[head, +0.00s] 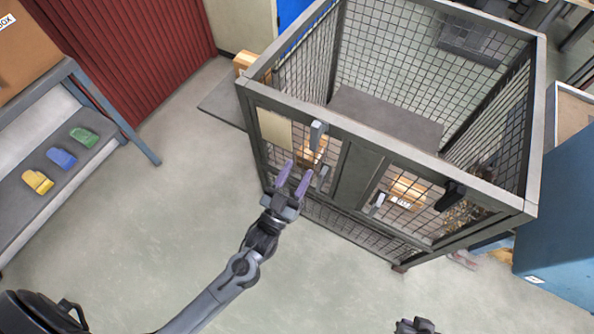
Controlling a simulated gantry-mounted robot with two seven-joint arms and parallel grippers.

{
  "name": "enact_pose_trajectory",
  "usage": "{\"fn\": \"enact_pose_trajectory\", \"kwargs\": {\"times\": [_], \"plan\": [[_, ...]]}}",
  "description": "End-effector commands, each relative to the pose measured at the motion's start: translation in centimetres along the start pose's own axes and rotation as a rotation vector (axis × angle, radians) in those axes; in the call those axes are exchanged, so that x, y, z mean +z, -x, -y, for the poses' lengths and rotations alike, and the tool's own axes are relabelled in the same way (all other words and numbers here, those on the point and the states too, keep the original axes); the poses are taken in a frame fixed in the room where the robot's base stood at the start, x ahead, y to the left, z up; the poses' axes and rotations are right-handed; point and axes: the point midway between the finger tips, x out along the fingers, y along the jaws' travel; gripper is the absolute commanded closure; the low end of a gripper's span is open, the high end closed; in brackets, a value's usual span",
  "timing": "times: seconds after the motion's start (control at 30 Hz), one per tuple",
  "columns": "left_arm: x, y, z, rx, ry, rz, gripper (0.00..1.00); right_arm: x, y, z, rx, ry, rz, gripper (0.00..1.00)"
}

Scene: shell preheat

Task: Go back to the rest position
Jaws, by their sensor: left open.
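My left gripper (294,180) is open, with its two purple fingers spread apart and nothing seen between them. It is in front of the wire-mesh cage (355,175), near a grey handle or latch (318,133) on the cage's front. From this view I cannot tell whether the fingers touch the cage. My left arm reaches up to it from the bottom left. Only a small dark piece that looks like part of my right arm shows at the bottom edge; no right fingers are visible.
A shelf (60,185) at left holds yellow, blue and green items. A red corrugated panel (130,50) stands behind it. A blue cabinet (560,220) is at right. Wooden pieces (406,192) show through the cage mesh. The floor (150,230) between shelf and cage is clear.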

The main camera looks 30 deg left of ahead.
Motion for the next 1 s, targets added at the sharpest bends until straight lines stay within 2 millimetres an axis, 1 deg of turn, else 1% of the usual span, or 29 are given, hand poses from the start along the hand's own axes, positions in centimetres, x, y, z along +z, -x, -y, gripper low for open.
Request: {"fn": "enact_pose_trajectory", "kwargs": {"times": [0.2, 0.27, 0.33, 0.37, 0.43, 0.47, 0.63, 0.77, 0.87, 1.0], "plan": [[0.1, 0.1, 0.0, 0.0, 0.0, 0.004, 0.51, 0.0, 0.0, 0.1, -0.002, -0.002, 0.0, 1.0], [0.4, 0.6, 0.0, 0.0, -0.001, 0.014, 0.51, 0.0, 0.1, 0.1, -0.003, -0.004, -0.001, 1.0], [1.0, 1.7, 0.3, 0.0, -0.006, 0.038, 0.51, -0.1, 0.1, 0.1, -0.004, -0.005, -0.001, 1.0], [0.8, 2.2, 0.6, -0.003, -0.01, 0.042, 0.51, -0.1, 0.2, 0.1, -0.005, -0.006, -0.001, 1.0], [-0.7, 2.8, 1.5, -0.007, -0.014, 0.043, 0.51, -0.2, 0.3, 0.1, -0.005, -0.007, -0.002, 1.0], [-1.0, 2.9, 1.8, -0.005, -0.013, 0.069, 0.51, -0.2, 0.3, 0.1, -0.005, -0.007, -0.002, 1.0], [-0.6, 3.5, 2.6, 0.013, -0.007, 0.304, 0.51, -0.2, 0.4, 0.2, -0.007, -0.008, -0.002, 1.0], [0.0, 4.9, 3.0, 0.037, -0.01, 0.54, 0.51, -0.2, 0.5, 0.2, -0.007, -0.009, -0.002, 1.0], [0.4, 6.8, 3.1, 0.054, -0.019, 0.73, 0.51, -0.2, 0.5, 0.2, -0.007, -0.009, -0.002, 1.0], [0.4, 10.0, 3.4, 0.078, -0.04, 0.992, 0.51, -0.2, 0.6, 0.2, -0.007, -0.008, -0.002, 1.0]]}}
